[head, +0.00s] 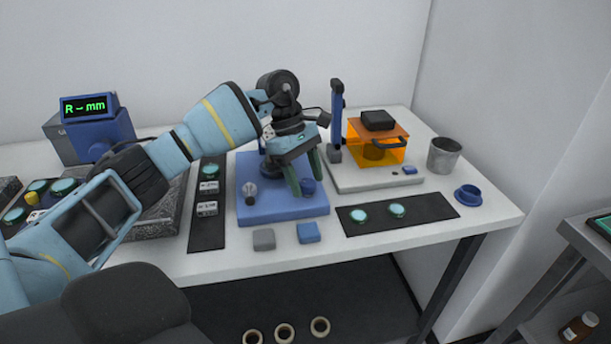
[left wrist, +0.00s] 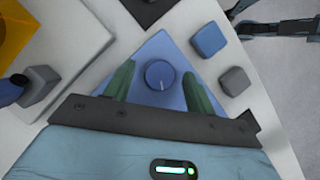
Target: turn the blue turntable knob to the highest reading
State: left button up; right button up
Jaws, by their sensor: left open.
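The blue turntable knob (left wrist: 160,75) is round with a white pointer line and sits on a blue base plate (left wrist: 165,45). In the head view the knob (head: 308,186) is at the right part of the blue base (head: 285,211). My left gripper (head: 300,190) is open above the base, its green fingers pointing down. In the left wrist view the fingers (left wrist: 158,88) stand on either side of the knob, with a gap to it on each side. The display (head: 84,107) at the back left reads "R – mm". My right gripper is out of view.
A blue block (head: 309,232) and a grey block (head: 264,240) lie in front of the base. An orange box (head: 378,143) stands on a light plate to the right. A dark mat (head: 362,221) holds two round discs. A metal cup (head: 444,155) and blue ring (head: 467,195) are farther right.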

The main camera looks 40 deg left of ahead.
pick_arm(q)
jog(key=shift+r, duration=0.1)
jog(key=v, duration=0.7)
jog(key=shift+a+r, duration=0.2)
jog(key=shift+r, duration=0.1)
jog(key=shift+f, duration=0.1)
